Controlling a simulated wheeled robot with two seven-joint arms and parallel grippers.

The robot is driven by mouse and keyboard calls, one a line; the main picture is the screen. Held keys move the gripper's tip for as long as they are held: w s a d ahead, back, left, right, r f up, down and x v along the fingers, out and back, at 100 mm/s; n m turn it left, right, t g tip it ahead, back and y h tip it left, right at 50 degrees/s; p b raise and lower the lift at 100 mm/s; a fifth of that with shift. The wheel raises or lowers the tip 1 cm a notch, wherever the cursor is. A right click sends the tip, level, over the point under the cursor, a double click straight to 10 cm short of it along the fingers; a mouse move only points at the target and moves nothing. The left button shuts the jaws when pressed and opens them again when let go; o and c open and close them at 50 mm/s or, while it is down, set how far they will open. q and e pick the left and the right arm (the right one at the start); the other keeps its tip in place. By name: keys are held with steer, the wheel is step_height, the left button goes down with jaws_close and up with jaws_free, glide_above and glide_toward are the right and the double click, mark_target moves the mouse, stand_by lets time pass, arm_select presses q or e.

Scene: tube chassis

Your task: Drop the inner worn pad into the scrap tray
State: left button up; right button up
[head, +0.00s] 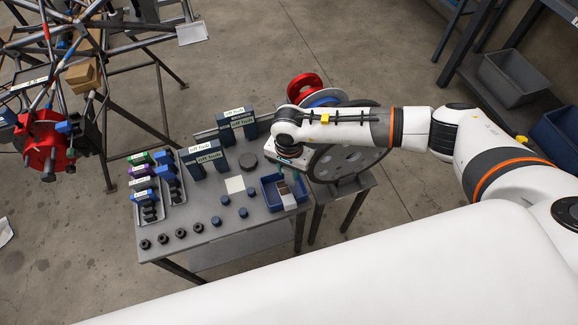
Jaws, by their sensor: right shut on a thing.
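My right gripper (300,175) points down at the right end of the table, over the right rim of a small blue tray (265,196), which I take as the scrap tray. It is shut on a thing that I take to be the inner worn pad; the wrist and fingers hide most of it. My left gripper is out of view.
A large grey disc (345,165) with red and blue rings stands right of the tray. A tube chassis (75,60) is at left.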

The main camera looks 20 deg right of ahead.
steer(key=o, duration=1.1)
step_height(320, 180, up, 12)
steer(key=shift+r+b, duration=0.1)
steer(key=shift+b, duration=0.5)
